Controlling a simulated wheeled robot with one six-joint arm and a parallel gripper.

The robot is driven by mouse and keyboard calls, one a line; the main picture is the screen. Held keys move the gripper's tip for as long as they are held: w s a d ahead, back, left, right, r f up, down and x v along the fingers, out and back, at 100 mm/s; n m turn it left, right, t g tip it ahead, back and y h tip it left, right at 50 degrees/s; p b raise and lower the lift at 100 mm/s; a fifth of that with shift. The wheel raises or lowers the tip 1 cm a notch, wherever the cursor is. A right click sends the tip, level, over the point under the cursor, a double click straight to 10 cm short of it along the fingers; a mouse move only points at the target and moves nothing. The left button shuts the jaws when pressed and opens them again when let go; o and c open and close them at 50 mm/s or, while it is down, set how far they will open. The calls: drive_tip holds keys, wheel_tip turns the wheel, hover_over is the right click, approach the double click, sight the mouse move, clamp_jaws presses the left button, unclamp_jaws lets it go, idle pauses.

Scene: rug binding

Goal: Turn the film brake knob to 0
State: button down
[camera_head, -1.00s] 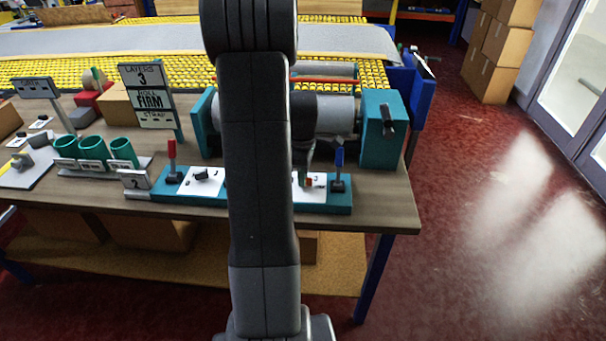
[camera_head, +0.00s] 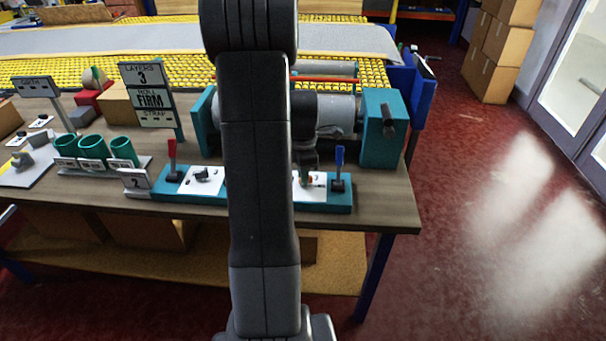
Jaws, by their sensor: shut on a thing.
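A teal control panel (camera_head: 330,208) lies along the front of the bench. On its right white plate (camera_head: 321,191), my gripper (camera_head: 307,183) points down and is shut on a small knob, mostly hidden by the jaws and my arm. The plate's scale and the knob's pointer are too small and covered to read. A second white plate on the left carries a black knob (camera_head: 203,174), free of my gripper. I cannot read which label belongs to which knob.
A red lever (camera_head: 172,160) stands at the panel's left end and a blue lever (camera_head: 339,167) close right of my gripper. Behind are a roller (camera_head: 337,112) and a teal end box (camera_head: 377,155). A sign (camera_head: 151,98) reads LAYERS 3, ROLL FIRM. Green cups (camera_head: 93,148) stand left.

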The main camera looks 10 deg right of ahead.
drive_tip(key=c, duration=1.4)
unclamp_jaws()
wheel_tip(320, 180, up, 14)
drive_tip(key=shift+f, duration=0.1)
wheel_tip(320, 180, down, 14)
